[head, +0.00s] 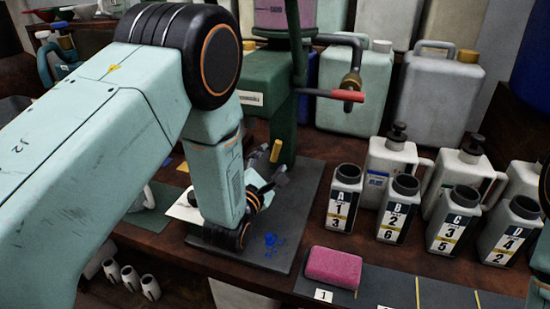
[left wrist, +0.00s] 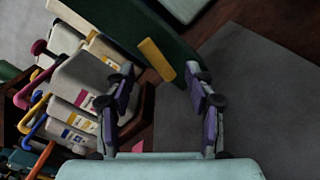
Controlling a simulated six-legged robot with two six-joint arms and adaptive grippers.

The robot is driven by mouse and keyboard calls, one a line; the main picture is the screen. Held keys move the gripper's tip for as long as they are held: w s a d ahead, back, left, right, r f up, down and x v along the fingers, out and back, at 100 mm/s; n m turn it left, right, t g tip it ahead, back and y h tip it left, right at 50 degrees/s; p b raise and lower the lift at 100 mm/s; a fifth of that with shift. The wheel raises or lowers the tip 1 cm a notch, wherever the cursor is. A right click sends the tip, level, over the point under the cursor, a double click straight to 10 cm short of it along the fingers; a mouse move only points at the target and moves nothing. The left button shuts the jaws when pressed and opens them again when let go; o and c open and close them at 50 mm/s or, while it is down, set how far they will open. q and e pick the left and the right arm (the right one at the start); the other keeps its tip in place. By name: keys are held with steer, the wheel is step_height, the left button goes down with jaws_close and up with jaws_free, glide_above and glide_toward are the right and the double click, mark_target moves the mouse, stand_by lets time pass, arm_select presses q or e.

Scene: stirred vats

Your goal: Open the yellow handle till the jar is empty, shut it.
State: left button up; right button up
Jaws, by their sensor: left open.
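The yellow handle (head: 275,151) sticks up beside the lower part of the green stand (head: 291,120). In the left wrist view the yellow handle (left wrist: 156,60) lies tilted just ahead of my fingertips, between their lines. My left gripper (head: 264,188) is open, pointing toward the handle; it also shows open in the left wrist view (left wrist: 160,76). I cannot tell whether a finger touches the handle. A jar with pink contents (head: 284,12) shows at the top of the stand, cut off by the frame. The valve under the handle is mostly hidden by my arm.
A red handle (head: 348,95) sits on a brass valve to the right. Labelled bottles, such as bottle A (head: 344,198), stand right of the dark mat (head: 310,185). Blue spots (head: 270,241) mark the mat. A pink sponge (head: 333,266) lies in front. Large canisters (head: 437,95) stand behind.

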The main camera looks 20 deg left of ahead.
mark_target(275, 154)
arm_select(q)
steer(key=shift+w+b, duration=0.3)
steer(key=shift+w, duration=1.35)
jaws_close()
